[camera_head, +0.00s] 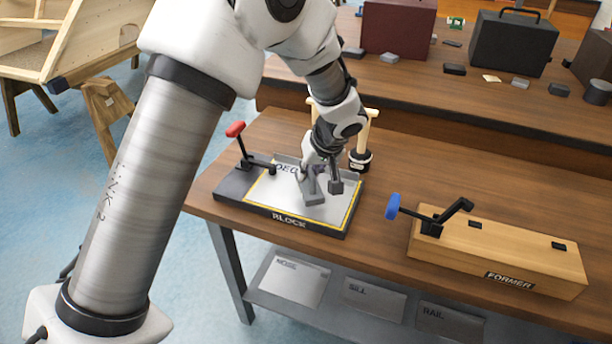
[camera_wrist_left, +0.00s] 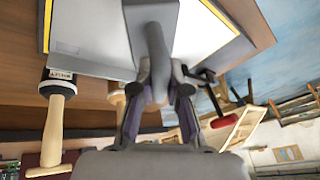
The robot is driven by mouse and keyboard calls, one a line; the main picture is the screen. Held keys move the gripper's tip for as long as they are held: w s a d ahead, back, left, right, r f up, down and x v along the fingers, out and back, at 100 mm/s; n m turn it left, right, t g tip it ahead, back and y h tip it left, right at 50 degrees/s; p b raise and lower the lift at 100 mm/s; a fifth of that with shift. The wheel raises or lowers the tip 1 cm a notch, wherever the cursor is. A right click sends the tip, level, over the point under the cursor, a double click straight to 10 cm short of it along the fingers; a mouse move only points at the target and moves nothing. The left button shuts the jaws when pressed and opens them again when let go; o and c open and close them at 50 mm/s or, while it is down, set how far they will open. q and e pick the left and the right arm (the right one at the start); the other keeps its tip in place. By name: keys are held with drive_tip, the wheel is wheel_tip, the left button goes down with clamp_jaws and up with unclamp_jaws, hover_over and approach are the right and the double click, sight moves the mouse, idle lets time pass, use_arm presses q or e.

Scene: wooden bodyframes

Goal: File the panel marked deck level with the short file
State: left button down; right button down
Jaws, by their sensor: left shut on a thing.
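The pale panel (camera_head: 262,193) lies on the dark fixture labelled BLOCK (camera_head: 292,223), inside a yellow border. Its dark lettering starts with DE and the rest is hidden behind my gripper. My left gripper (camera_head: 322,178) is over the panel's right part, shut on a grey tool (camera_head: 312,199), which appears to be the short file. In the left wrist view the grey tool (camera_wrist_left: 153,28) runs up from between the fingers (camera_wrist_left: 159,92) over the pale panel (camera_wrist_left: 203,38). I cannot tell whether the tool touches the panel. My right gripper is not in view.
A red-handled clamp (camera_head: 242,145) stands at the fixture's left. Black-ended tools with wooden handles (camera_head: 363,140) stand just behind the gripper. A wooden FORMER block (camera_head: 495,260) with a blue-handled clamp (camera_head: 393,206) is at right. Labelled sheets (camera_head: 375,297) lie on the lower shelf.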

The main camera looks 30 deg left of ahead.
use_arm(q)
drive_tip(key=shift+d+r, duration=0.1)
drive_tip(key=shift+r, duration=0.6)
wheel_tip(320, 180, up, 2)
drive_tip(key=shift+w+r+p, duration=0.1)
drive_tip(key=shift+p, duration=1.05)
drive_tip(key=shift+r+p, duration=0.45)
drive_tip(key=shift+r, duration=0.25)
drive_tip(key=shift+f, duration=0.1)
drive_tip(key=s+d+r, duration=0.2)
drive_tip(key=s+d, duration=0.2)
drive_tip(key=s, duration=0.4)
drive_tip(key=shift+d, duration=0.15)
